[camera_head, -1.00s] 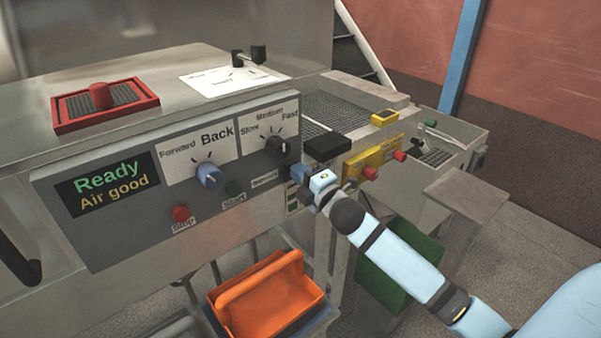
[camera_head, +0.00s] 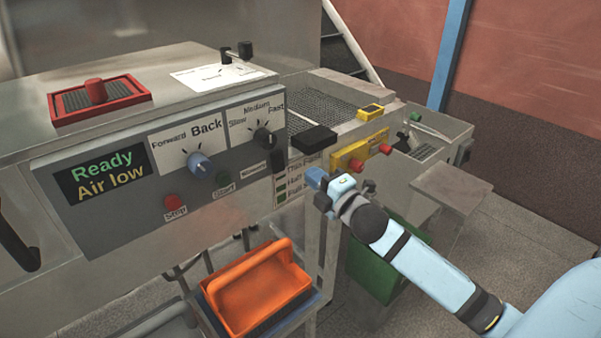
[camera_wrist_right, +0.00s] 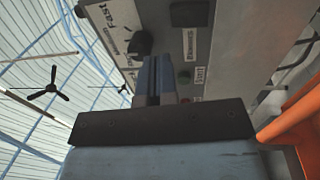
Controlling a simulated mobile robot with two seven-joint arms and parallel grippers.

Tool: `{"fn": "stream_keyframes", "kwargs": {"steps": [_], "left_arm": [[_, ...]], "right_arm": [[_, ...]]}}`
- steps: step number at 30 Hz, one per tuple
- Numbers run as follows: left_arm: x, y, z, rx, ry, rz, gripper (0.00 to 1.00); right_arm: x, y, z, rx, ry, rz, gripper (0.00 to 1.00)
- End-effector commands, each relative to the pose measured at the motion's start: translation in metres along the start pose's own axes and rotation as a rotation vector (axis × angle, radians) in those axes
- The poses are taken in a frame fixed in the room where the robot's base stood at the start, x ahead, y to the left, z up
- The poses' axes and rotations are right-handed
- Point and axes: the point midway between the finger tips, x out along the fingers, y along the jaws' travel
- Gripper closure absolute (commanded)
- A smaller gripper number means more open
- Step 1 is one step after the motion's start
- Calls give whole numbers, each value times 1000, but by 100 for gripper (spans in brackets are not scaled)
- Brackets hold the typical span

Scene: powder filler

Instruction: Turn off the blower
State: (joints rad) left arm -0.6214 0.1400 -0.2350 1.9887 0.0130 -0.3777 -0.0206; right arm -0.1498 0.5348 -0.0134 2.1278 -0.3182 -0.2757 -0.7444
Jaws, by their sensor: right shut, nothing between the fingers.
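The grey control panel (camera_head: 110,228) fills the left of the head view. Its display (camera_head: 103,177) reads "Ready" and "Air low". A small dark control (camera_head: 277,159) sits at the panel's right end beside a small label (camera_head: 252,168) too blurred to read; I cannot tell if it is the blower's. My right gripper (camera_head: 314,178) is shut and empty, in front of the panel's right end and apart from that control. In the right wrist view its closed blue fingers (camera_wrist_right: 154,80) point toward the panel, which shows a dark control (camera_wrist_right: 190,13). My left gripper is out of view.
The panel also has a blue Forward/Back knob (camera_head: 199,164), a black speed knob (camera_head: 264,138), a red Stop button (camera_head: 173,202) and a green Start button (camera_head: 223,178). A yellow box with red buttons (camera_head: 355,165) is beyond my gripper. An orange bin (camera_head: 215,320) stands below.

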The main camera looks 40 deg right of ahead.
Motion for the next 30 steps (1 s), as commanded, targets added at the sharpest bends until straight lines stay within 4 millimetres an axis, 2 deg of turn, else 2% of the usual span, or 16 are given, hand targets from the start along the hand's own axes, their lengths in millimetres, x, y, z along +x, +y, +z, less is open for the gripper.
{"fn": "stream_keyframes", "kwargs": {"steps": [3, 9, 27, 30], "left_arm": [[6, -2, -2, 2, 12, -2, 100], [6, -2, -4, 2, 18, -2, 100], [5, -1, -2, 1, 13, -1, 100], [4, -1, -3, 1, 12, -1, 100]], "right_arm": [[-20, 4, 0, -1, 0, -2, 100], [-35, 10, 0, 0, 0, 0, 100], [-36, 11, 0, 1, 0, 0, 100], [-39, 2, -3, 39, -3, -22, 100]]}}
